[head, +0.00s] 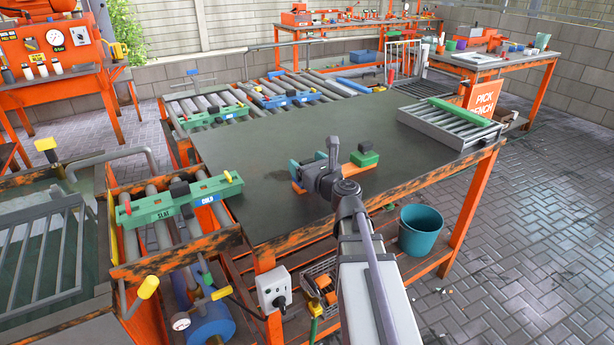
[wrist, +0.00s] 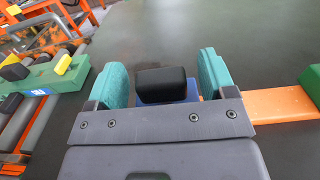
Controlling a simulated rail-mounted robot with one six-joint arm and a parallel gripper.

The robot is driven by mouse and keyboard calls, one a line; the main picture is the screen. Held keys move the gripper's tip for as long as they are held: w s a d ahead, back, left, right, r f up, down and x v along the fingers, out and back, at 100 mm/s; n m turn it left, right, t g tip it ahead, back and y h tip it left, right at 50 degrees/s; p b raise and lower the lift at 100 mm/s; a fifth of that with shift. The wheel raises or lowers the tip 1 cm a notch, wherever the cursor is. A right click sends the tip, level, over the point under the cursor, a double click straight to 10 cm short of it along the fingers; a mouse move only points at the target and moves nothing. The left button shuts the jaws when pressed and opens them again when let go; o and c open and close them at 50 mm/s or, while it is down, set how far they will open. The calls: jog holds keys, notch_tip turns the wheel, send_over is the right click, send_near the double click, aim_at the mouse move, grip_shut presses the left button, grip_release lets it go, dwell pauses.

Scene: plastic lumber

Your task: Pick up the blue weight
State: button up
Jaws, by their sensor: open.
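In the wrist view, the blue weight (wrist: 193,92) shows as a small strip of blue under a black block-shaped top. The black top sits between the two teal finger pads of my gripper (wrist: 163,82), with gaps on both sides. My gripper is open and not closed on it. The gripper's dark crossbar hides the lower part of the weight. In the head view, my gripper (head: 312,178) is low over the dark table and hides the weight. An orange bar (wrist: 272,105) lies to the right of the gripper; it also shows in the head view (head: 349,170).
A green block (head: 364,158) with a dark top stands at the orange bar's right end. Roller racks with green and blue pieces (head: 180,198) line the table's left and back. A grey roller tray (head: 447,125) sits at the right corner. The table (head: 270,140) is otherwise clear.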

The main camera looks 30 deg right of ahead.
grip_shut()
dwell(0.6)
